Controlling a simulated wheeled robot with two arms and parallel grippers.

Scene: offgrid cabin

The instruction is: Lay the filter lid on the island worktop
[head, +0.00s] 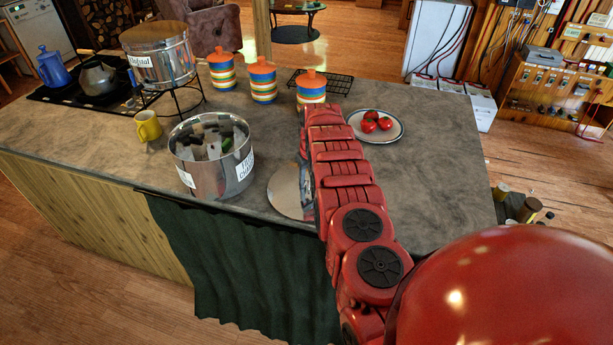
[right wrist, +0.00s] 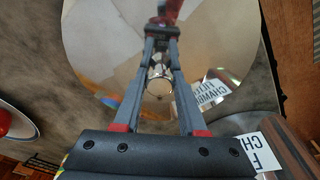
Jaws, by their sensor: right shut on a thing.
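The filter lid (head: 287,191) is a round, mirror-bright steel disc at the front of the island worktop (head: 440,185), just right of the open steel pot (head: 188,158). In the right wrist view the lid (right wrist: 100,50) fills the upper middle and reflects my arm and a label. My right gripper (right wrist: 160,76) is shut on the lid's small knob. In the head view my red right arm hides part of the lid and most of the gripper. The lid looks flat and close to the worktop; I cannot tell whether it touches. My left gripper is not in view.
Several striped jars with orange lids (head: 262,82) stand behind, near a black wire rack (head: 330,84). A plate (head: 396,131) of tomatoes lies right of my arm. A yellow mug (head: 147,126) stands left of the pot. A dark green cloth (head: 235,265) hangs at the front edge.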

